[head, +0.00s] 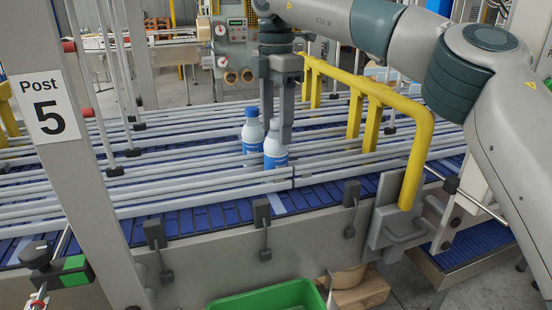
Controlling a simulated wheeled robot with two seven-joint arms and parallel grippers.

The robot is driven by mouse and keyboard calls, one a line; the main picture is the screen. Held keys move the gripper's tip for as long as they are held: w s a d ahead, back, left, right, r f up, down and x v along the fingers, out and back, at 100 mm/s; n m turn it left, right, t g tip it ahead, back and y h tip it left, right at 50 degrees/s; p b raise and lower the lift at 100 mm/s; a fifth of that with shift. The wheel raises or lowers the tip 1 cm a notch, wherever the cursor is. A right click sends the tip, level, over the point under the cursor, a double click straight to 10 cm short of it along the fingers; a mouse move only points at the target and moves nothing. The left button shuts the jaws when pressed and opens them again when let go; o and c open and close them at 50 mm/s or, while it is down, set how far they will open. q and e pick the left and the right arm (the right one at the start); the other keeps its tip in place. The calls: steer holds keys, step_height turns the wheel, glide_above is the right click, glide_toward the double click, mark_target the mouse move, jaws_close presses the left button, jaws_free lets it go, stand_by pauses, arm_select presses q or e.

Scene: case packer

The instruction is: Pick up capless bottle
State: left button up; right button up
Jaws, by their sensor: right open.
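Two white bottles with blue labels stand upright on the blue conveyor (195,218), between its rails. The rear bottle (251,134) has a blue cap. The front bottle (275,150) shows a bare white neck with no blue cap on it. My right gripper (277,130) points down from above with its two fingers open. The fingers are around or just beside the front bottle's neck; I cannot tell if they touch it. One finger hangs along the bottle's right side. My left gripper is not in view.
Several grey guide rails (200,172) run along the conveyor. A yellow tubular guard (418,150) stands to the right of the bottles. A grey post marked "Post 5" (75,160) rises at left. A green bin (270,299) sits below the conveyor's front edge.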

mark_target(276, 145)
steer(key=shift+s+f+p, duration=0.1)
steer(key=shift+f+p, duration=0.65)
steer(key=shift+f, duration=0.05)
step_height(276, 145, down, 2)
steer(key=shift+s+f+p, duration=0.1)
steer(key=shift+p, duration=0.45)
steer(key=shift+f, duration=0.7)
steer(key=shift+c, duration=0.7)
steer(key=c, duration=0.9)
